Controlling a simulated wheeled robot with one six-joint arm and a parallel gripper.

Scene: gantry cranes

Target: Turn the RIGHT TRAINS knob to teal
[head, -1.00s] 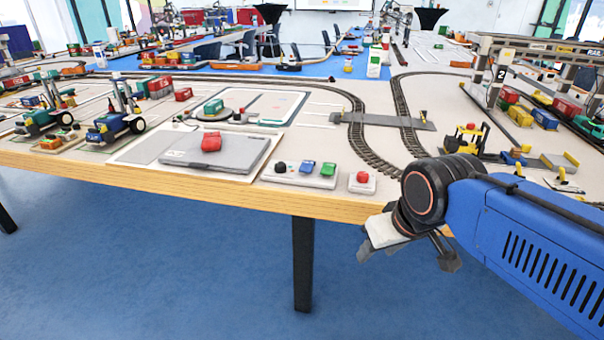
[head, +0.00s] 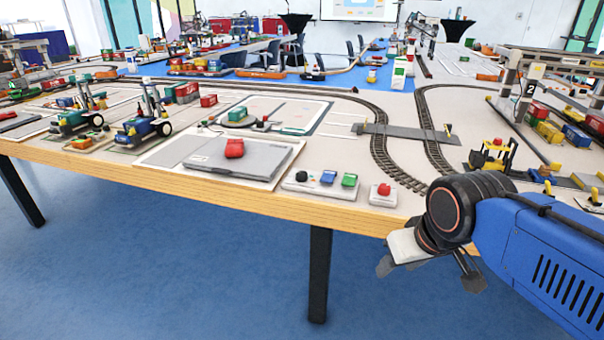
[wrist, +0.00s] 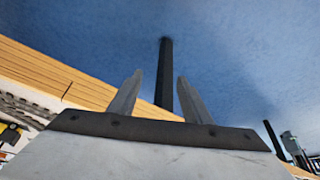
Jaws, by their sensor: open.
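A pale control panel (head: 318,188) lies near the table's front edge in the head view. It carries a round black knob (head: 302,176), a blue block-like control (head: 328,177) and a green one (head: 349,180). Any label or colour mark around the knob is too small to read. My gripper (head: 428,272) is open and empty in front of the table edge, lower than the tabletop and to the right of the panel. The knob does not show there.
A small box with a red button (head: 383,189) sits right of the panel. A grey laptop-like slab (head: 245,158) with a red piece (head: 234,148) lies left of it. The table's wooden edge (head: 200,195) runs between my gripper and the panel. Rail tracks (head: 385,150) lie behind.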

